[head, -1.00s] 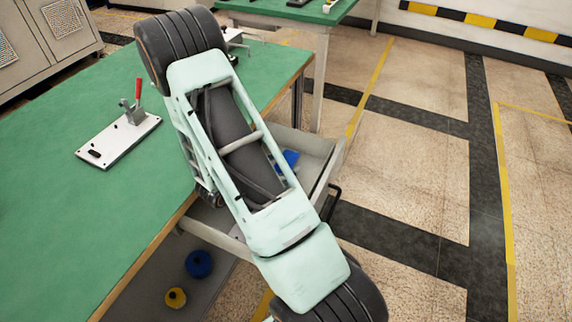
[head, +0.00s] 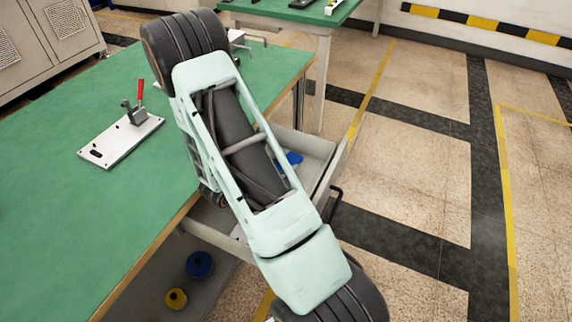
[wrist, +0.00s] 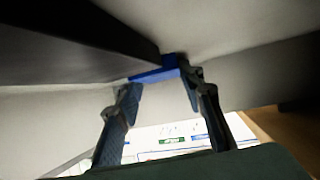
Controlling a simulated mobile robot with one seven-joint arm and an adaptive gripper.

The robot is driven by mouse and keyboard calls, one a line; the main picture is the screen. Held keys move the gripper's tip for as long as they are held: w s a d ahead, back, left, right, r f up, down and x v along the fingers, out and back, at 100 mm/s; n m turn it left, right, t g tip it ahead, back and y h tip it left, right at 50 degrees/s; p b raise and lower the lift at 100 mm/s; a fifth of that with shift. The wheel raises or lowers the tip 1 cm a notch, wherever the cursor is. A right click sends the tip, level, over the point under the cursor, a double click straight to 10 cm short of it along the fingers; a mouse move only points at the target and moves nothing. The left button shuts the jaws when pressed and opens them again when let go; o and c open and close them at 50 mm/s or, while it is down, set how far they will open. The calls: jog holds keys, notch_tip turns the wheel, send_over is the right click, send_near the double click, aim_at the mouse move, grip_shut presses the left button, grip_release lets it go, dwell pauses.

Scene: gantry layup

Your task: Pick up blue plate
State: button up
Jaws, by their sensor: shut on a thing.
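The blue plate (head: 293,158) shows as a small blue patch in the open grey drawer (head: 310,143), partly covered by my arm in the head view. In the wrist view the blue plate (wrist: 155,75) lies between the fingertips of my gripper (wrist: 161,84), close to the drawer's grey walls. My gripper is shut on it. The head view hides my gripper behind my arm. I cannot tell whether the plate still touches the drawer floor.
The green bench top (head: 60,200) carries a metal plate with a red-handled clamp (head: 121,139). A blue round part (head: 200,264) and a yellow one (head: 176,299) sit in a grey space below the bench edge. Open floor lies to the right.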

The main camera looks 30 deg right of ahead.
jog(key=shift+r, duration=0.65)
notch_tip(320, 180, up, 2)
jog(key=shift+d+r+p, duration=0.1)
jog(key=shift+r+p, duration=0.15)
jog(key=shift+p, duration=0.3)
jog(key=s+d+r+p, duration=0.2)
jog(key=s+r, duration=0.1)
jog(key=s+d+r+p, duration=0.2)
jog(key=s+r+p, duration=0.1)
jog(key=s, duration=0.1)
jog(key=s+d+r+p, duration=0.3)
jog(key=s, duration=0.1)
jog(key=shift+s+r, duration=0.1)
jog(key=shift+r, duration=0.2)
jog(key=shift+s+p, duration=0.2)
jog(key=shift+p, duration=0.6)
jog(key=shift+s+d+f+p, duration=0.1)
jog(key=shift+s+f+p, duration=0.1)
jog(key=shift+p, duration=0.2)
